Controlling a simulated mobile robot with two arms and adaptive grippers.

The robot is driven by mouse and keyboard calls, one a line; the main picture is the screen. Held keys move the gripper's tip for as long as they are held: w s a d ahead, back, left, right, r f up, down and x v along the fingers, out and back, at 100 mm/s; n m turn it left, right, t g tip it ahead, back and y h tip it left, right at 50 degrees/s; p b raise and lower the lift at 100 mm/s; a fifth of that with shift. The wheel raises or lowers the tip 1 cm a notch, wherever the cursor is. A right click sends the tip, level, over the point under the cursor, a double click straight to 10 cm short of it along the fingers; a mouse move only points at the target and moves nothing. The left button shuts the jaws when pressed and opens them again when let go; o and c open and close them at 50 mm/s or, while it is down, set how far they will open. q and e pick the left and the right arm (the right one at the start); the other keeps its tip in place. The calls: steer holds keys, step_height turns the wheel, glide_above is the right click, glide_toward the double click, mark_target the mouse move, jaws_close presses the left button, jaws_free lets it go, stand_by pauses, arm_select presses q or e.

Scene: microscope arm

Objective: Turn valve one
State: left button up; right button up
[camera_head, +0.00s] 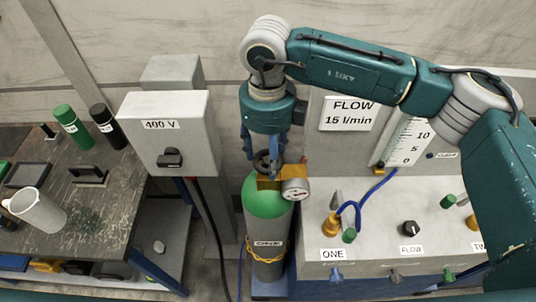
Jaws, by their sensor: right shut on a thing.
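The gas cylinder labelled ONE (267,224) stands upright in the middle, with a green shoulder and a grey body. Valve one is the dark handwheel (264,163) on its top, partly hidden by the fingers. Below it sits a brass fitting (269,184) with a round gauge (295,189). My right gripper (264,158) points straight down over the cylinder, its blue fingers shut on the handwheel. My left gripper is not in view.
A grey 400 V box (166,130) stands left of the cylinder. A bench (105,190) at the left carries a white jug (38,211) and bottles. A panel (410,205) with knobs and a blue hose (360,205) is close on the right. A yellow chain (264,256) circles the cylinder.

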mark_target(265, 158)
steer(key=n+b, duration=0.1)
steer(key=b, duration=0.2)
steer(key=n+b, duration=0.2)
steer(key=b, duration=0.1)
steer(key=shift+w+a+n, duration=0.15)
steer(key=shift+n, duration=0.15)
steer(key=shift+r+n+b, duration=0.1)
steer(key=shift+n+b, duration=0.6)
steer(key=shift+b, duration=0.35)
steer(key=shift+r+n, duration=0.15)
steer(key=shift+n, duration=0.15)
steer(key=o, duration=1.2)
steer(key=shift+c, duration=0.2)
steer(key=shift+a, duration=0.15)
step_height(265, 158, up, 12)
